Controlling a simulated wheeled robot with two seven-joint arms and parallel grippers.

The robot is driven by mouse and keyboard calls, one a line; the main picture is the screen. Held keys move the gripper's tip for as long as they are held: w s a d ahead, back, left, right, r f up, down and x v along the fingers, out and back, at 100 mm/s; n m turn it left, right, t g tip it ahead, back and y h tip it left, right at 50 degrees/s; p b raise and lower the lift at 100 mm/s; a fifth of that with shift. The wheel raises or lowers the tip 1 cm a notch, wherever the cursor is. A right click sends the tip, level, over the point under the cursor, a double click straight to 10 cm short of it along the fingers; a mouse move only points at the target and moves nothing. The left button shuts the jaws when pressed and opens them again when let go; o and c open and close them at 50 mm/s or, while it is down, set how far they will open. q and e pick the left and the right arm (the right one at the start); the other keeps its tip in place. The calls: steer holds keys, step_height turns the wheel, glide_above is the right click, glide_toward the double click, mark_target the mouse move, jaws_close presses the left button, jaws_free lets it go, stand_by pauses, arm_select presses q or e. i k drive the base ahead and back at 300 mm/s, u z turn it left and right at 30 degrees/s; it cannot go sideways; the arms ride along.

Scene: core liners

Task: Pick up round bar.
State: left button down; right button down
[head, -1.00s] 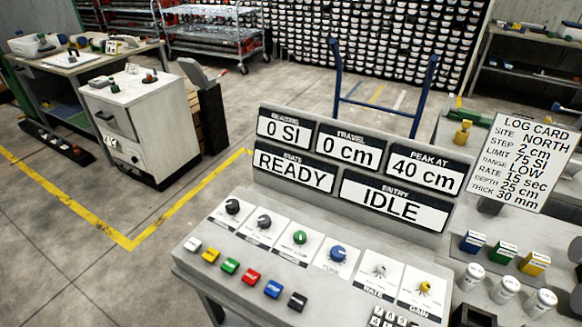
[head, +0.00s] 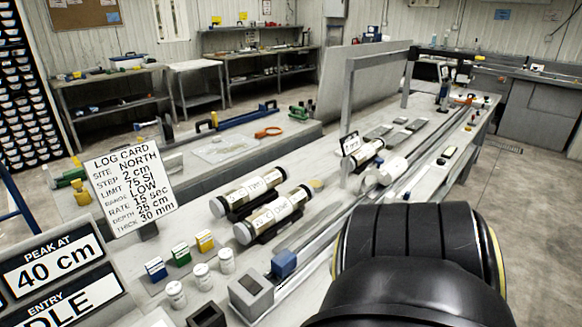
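I cannot tell for sure which thing is the round bar. Long thin grey rails or bars (head: 325,240) run lengthwise along the bench, partly hidden by my own dark arm at lower right. Two labelled tubes with pale end caps, a nearer one (head: 272,217) and a farther one (head: 247,192), lie in dark cradles on the bench. Another short labelled tube (head: 362,155) lies farther along. Neither gripper shows in the head view.
A log card (head: 130,188) stands at left beside a display panel (head: 55,270). Small coloured boxes (head: 180,255), white pots (head: 202,276) and a grey block with a blue part (head: 284,264) crowd the near bench. Open floor (head: 535,225) lies at right.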

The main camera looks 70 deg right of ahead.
mark_target(396, 166)
steer(key=z, duration=1.2)
steer(key=k, duration=0.8)
steer(key=z, duration=2.65)
steer(key=k, duration=1.2)
steer(key=z, duration=0.7)
steer(key=i, duration=1.3)
steer(key=u, duration=0.4)
steer(key=i, duration=2.05)
steer(key=u, duration=0.7)
steer(key=i, duration=1.9)
steer(key=u, duration=0.9)
